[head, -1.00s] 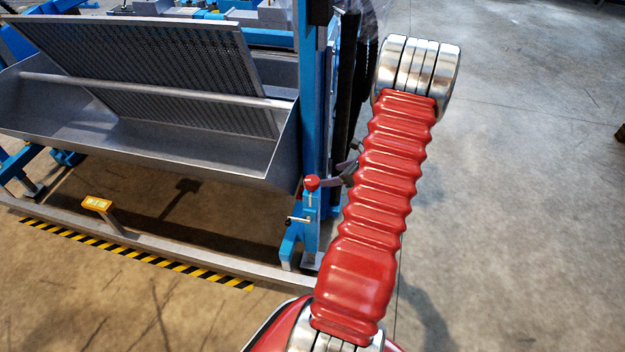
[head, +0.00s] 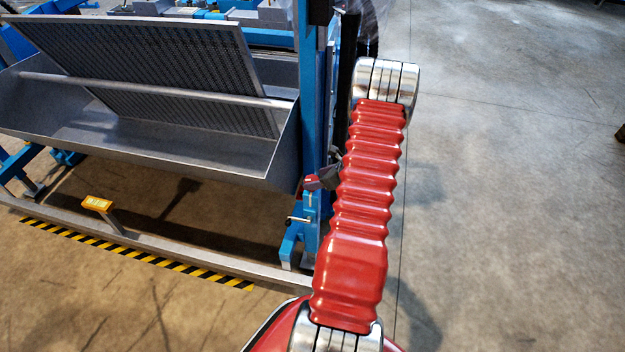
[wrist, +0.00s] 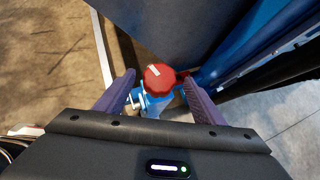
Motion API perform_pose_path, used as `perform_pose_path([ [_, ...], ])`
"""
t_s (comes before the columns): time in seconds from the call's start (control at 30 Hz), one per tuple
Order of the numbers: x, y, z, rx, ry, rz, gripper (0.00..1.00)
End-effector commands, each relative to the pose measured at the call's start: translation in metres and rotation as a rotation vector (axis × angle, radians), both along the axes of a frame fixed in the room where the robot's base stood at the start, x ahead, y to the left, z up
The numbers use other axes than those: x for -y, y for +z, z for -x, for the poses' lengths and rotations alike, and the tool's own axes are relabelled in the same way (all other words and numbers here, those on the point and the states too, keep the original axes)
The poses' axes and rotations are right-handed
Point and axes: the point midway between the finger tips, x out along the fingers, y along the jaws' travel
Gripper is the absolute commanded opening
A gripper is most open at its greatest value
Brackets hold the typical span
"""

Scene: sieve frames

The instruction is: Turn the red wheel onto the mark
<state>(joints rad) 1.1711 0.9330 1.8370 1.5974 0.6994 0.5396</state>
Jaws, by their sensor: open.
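The red wheel (wrist: 160,79) is a small round knob with a white line on its top, pointing to the upper left in the wrist view. It sits on a blue valve body (wrist: 155,104). In the head view the wheel (head: 311,184) is at the foot of the blue post, partly covered by my gripper (head: 329,177). In the wrist view my gripper (wrist: 160,80) is open, with one purple finger on each side of the wheel. The left finger stands apart from it. A small red piece shows by the right finger; I cannot tell if it is the mark.
A blue post (head: 309,95) rises beside the wheel. A grey trough (head: 225,160) with a tilted perforated screen (head: 170,65) is to its left. A small silver crank (head: 298,220) is below the wheel. A yellow sign (head: 97,204) stands on the low rail.

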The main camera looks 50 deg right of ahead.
Motion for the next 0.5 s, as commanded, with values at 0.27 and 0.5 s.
perform_pose_path([
  [0.27, 0.001, -0.024, -0.023, -0.001, 0.001, 0.001, 0.62],
  [0.5, 0.001, -0.029, -0.028, 0.0, 0.0, 0.001, 0.62],
])
